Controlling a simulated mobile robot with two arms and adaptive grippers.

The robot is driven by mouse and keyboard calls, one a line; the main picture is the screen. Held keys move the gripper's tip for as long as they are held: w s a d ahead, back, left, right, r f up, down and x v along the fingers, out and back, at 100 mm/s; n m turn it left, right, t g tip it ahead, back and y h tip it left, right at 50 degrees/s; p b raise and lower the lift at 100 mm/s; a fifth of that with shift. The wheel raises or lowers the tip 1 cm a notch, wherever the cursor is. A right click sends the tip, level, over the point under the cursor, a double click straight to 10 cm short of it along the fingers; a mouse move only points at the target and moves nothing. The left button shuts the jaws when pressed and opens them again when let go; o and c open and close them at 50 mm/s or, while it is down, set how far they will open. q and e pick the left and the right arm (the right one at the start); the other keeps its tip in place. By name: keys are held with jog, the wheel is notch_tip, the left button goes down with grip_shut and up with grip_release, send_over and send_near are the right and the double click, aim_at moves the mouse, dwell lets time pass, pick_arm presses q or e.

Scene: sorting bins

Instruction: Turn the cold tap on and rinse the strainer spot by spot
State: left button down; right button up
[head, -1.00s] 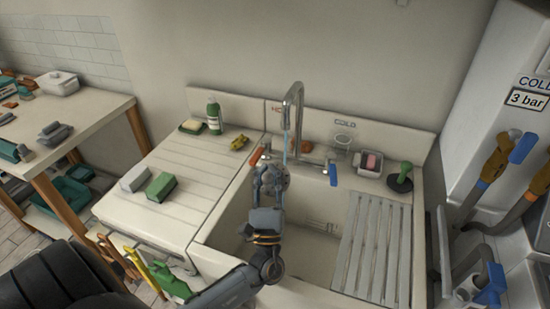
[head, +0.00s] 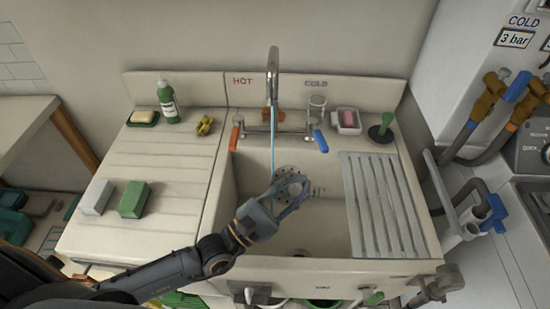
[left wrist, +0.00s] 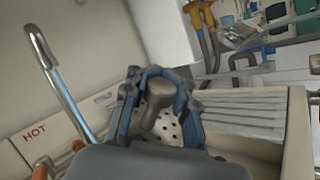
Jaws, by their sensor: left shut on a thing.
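My left gripper (head: 294,190) is shut on the strainer (head: 284,174), a round grey plate with holes, held over the sink basin. In the left wrist view the fingers (left wrist: 158,88) close around its grey cylindrical grip (left wrist: 157,102), and the holed plate (left wrist: 172,125) shows behind. The chrome tap spout (head: 273,75) runs a thin blue water stream (head: 272,145), which comes down at the strainer's left edge; the exact meeting spot is unclear. The blue cold lever (head: 320,140) points forward. The orange hot lever (head: 234,137) is at the left. My right gripper is out of view.
A ribbed drainer (head: 385,205) covers the basin's right side. A sponge dish (head: 347,121) and a green-handled plunger (head: 383,128) stand behind it. Grey and green blocks (head: 133,198) lie on the left draining board. The basin (head: 325,230) has free room in front.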

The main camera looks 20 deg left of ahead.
pick_arm(q)
jog(key=w, duration=0.1)
jog(key=w+b, duration=0.1)
jog(key=shift+w+a+f, duration=0.15)
jog(key=shift+w+f, duration=0.2)
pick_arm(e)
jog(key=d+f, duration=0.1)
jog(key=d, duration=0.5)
pick_arm(q)
jog(key=w+a+f+b, duration=0.2)
jog(key=w+a+b, duration=0.4)
jog(key=w, duration=0.3)
jog(key=shift+b, duration=0.35)
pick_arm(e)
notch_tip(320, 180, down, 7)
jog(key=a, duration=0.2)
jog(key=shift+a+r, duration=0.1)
pick_arm(q)
jog(key=shift+s+d+p, duration=0.25)
jog(key=shift+s+d, duration=0.2)
jog(key=shift+s, duration=1)
jog(key=shift+s+d+p, duration=0.3)
jog(key=shift+s+d, duration=0.2)
jog(key=shift+s, duration=0.9)
jog(key=shift+s+d+p, duration=0.25)
jog(key=shift+s+d, duration=0.2)
jog(key=shift+s, duration=1)
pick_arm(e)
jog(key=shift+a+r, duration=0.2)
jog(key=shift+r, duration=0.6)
